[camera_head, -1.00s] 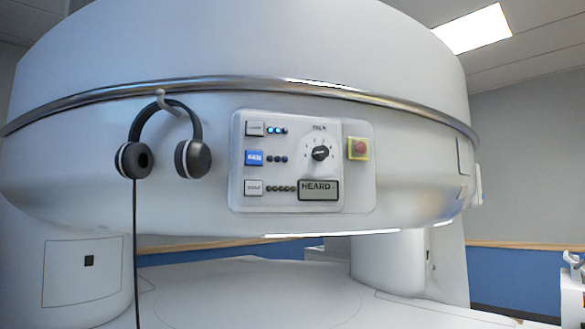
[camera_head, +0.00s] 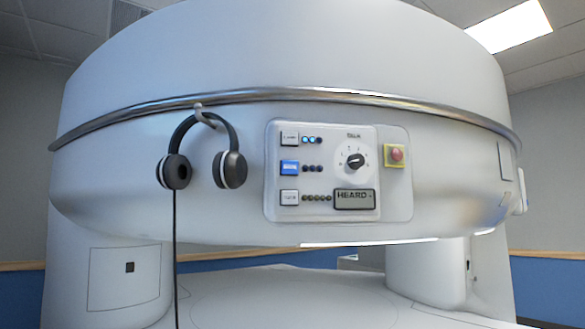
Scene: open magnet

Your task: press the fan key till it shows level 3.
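The control panel (camera_head: 338,171) is on the front of the big white magnet ring. On its left side are three keys in a column: a white top key (camera_head: 289,138), a blue middle key (camera_head: 289,167) and a white bottom key (camera_head: 289,197). Their labels are too small to read, so I cannot tell which is the fan key. Beside the top key a row of small lamps (camera_head: 312,140) has two lit light blue. The lamps by the middle key (camera_head: 312,168) and bottom key (camera_head: 316,198) look dark. Neither of my grippers is in view.
A dark dial (camera_head: 355,161), a display reading "HEARD" (camera_head: 354,199) and a red button on yellow (camera_head: 396,155) share the panel. Headphones (camera_head: 203,160) hang left of it, their cord running down. The white table (camera_head: 290,300) below is clear.

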